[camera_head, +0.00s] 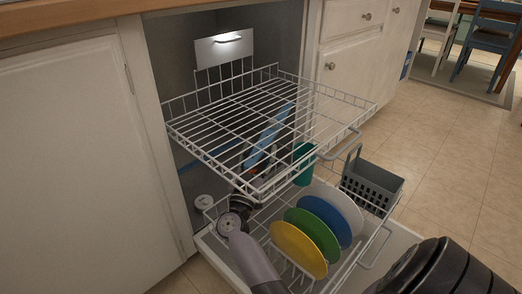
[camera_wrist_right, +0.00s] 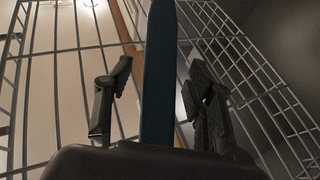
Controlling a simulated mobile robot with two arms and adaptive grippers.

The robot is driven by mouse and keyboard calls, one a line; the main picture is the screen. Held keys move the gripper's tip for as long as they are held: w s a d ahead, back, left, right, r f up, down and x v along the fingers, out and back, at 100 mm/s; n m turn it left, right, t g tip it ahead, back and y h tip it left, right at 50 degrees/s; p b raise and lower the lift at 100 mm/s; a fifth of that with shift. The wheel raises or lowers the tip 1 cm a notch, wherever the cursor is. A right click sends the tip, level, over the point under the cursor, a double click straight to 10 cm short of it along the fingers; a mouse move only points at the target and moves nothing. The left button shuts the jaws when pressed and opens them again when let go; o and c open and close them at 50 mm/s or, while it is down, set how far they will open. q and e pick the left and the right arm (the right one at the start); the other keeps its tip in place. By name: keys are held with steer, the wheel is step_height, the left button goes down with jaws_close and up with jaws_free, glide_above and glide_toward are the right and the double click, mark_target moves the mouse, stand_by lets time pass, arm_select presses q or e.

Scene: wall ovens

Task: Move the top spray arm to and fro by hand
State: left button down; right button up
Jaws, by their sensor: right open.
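The top spray arm (camera_head: 268,143) is a long blue bar under the upper wire rack, seen through its wires in the head view. In the right wrist view the blue bar (camera_wrist_right: 158,60) runs upright through the middle. My right gripper (camera_head: 257,180) is below the upper rack near the bar's lower end, partly hidden by wires. In the wrist view the fingers of my right gripper (camera_wrist_right: 158,85) are open, one on each side of the bar, with visible gaps. Contact cannot be told. My left gripper is not in view.
The upper wire rack (camera_head: 225,118) is pulled out above my right gripper. The lower rack (camera_head: 372,243) holds yellow, green, blue and white plates (camera_head: 298,248), with a grey basket (camera_head: 372,186) at right. A green cup (camera_head: 304,163) stands close to my gripper. Cabinets flank the opening.

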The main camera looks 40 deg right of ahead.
steer(key=shift+c, duration=0.4)
jaws_close()
stand_by(0.4)
